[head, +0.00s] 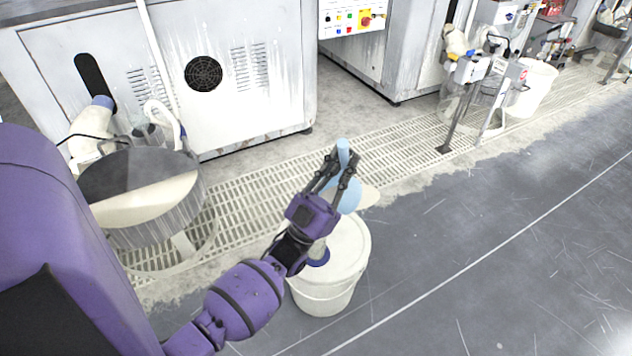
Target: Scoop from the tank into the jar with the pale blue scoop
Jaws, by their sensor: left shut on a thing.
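My left gripper (343,162) is shut on the pale blue scoop (349,199), above the far side of a white bucket. The scoop's handle end sticks up between the fingers and its rounded bowl hangs below them. A cream patch shows beside the bowl; I cannot tell whether it is in the scoop. The round metal tank (158,233) stands at the left, apart from the gripper, with pale liquid inside. A small item with a blue base (319,259), perhaps the jar, is on the bucket lid, mostly hidden by my wrist. My right gripper is not in view.
The white lidded bucket (328,297) stands on the floor below my left gripper. Grey machine cabinets (270,110) line the back, with floor grating (255,200) before them. Another stand and white bucket (533,90) are at the far right. The dark floor at right is clear.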

